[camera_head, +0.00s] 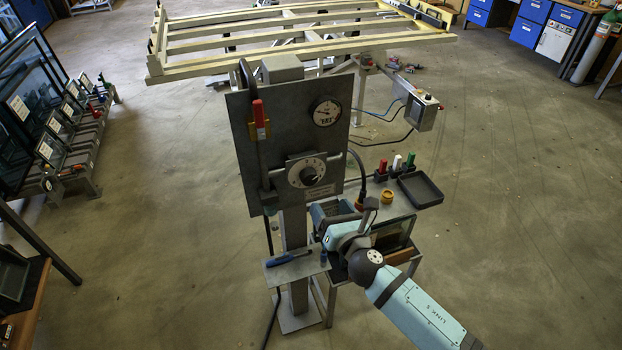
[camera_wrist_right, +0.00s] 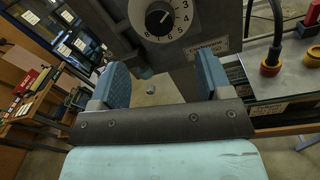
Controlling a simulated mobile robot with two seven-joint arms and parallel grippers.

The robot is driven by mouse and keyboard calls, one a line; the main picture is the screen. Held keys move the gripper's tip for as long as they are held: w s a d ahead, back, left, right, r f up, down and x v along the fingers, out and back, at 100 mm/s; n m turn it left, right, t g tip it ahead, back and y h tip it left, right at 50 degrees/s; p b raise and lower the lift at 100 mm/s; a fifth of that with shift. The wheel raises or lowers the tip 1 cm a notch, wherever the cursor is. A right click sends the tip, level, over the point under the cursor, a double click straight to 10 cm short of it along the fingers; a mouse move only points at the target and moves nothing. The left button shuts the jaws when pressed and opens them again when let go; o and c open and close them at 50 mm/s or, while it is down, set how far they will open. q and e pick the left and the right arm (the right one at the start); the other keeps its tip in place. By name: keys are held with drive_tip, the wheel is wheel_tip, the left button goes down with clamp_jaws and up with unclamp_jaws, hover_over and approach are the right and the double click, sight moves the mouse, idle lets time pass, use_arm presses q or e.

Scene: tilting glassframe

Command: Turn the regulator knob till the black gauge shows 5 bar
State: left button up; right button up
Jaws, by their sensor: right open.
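The regulator knob (camera_head: 310,175) is a small black knob on a white numbered dial, low on the upright grey panel. In the right wrist view, the black knob (camera_wrist_right: 159,18) shows at the top, with a pale mark on it pointing toward the upper right. The gauge (camera_head: 326,111) has a black rim and a white face, above the knob at the panel's right. Its needle is too small to read. My right gripper (camera_wrist_right: 162,78) is open and empty; its two blue fingers are below the dial and apart from the knob. My left gripper is not in view.
A small shelf (camera_head: 290,270) holds a blue tool. A black tray (camera_head: 420,189) and coloured connectors stand at the right. A wooden frame (camera_head: 290,36) lies behind.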

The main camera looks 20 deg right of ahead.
sight(312, 179)
drive_tip(key=w, duration=0.7)
drive_tip(key=w+a, duration=0.1)
drive_tip(key=w, duration=0.3)
drive_tip(key=shift+a+p, duration=0.1)
drive_tip(key=shift+p, duration=0.3)
drive_tip(key=shift+s, duration=0.1)
drive_tip(key=c, duration=0.9)
